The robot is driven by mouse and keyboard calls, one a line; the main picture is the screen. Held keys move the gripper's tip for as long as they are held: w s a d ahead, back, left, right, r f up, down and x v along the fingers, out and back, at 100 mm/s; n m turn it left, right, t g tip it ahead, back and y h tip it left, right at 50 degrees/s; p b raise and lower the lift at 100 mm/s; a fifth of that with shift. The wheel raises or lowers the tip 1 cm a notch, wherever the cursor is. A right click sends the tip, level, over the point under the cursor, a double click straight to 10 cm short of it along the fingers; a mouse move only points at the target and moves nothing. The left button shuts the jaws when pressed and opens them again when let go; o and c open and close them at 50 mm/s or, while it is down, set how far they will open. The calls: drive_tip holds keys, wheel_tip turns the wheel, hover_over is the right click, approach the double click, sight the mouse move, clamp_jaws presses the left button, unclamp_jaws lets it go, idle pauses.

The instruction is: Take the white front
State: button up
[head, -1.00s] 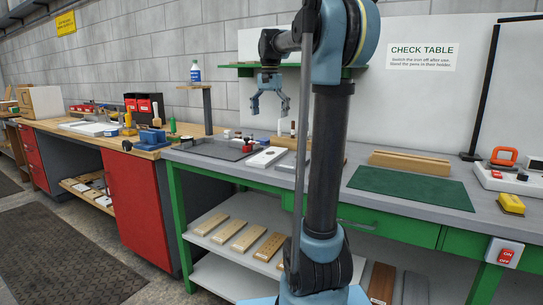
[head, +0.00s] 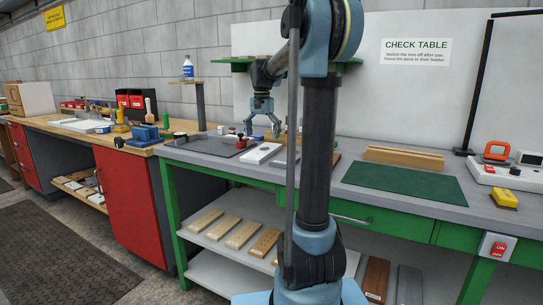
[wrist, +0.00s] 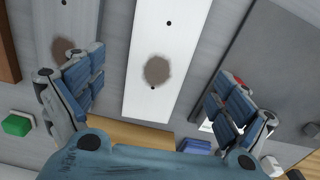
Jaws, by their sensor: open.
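The white front (head: 262,153) is a flat white panel lying on the grey top of the green-framed bench, left of my arm in the head view. In the wrist view the white front (wrist: 165,45) runs up the middle, with small dark holes and a round brownish patch. My gripper (head: 262,132) is open and empty, pointing down above the white front. In the wrist view my gripper's fingers (wrist: 155,100) stand apart, one on each side of the panel, not touching it as far as I can see.
A dark grey mat (wrist: 265,70) lies right of the panel in the wrist view; a grey board (wrist: 70,15) lies left. A green mat (head: 404,182) and a wooden block (head: 403,158) lie right of my arm. Wooden fronts (head: 241,234) lie on the lower shelf.

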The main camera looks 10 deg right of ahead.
sight(263, 151)
drive_tip(key=shift+s+f, duration=0.15)
drive_tip(key=shift+f, duration=1.25)
drive_tip(key=shift+s+f, duration=0.15)
drive_tip(key=shift+f, duration=1.25)
drive_tip(key=c, duration=1.3)
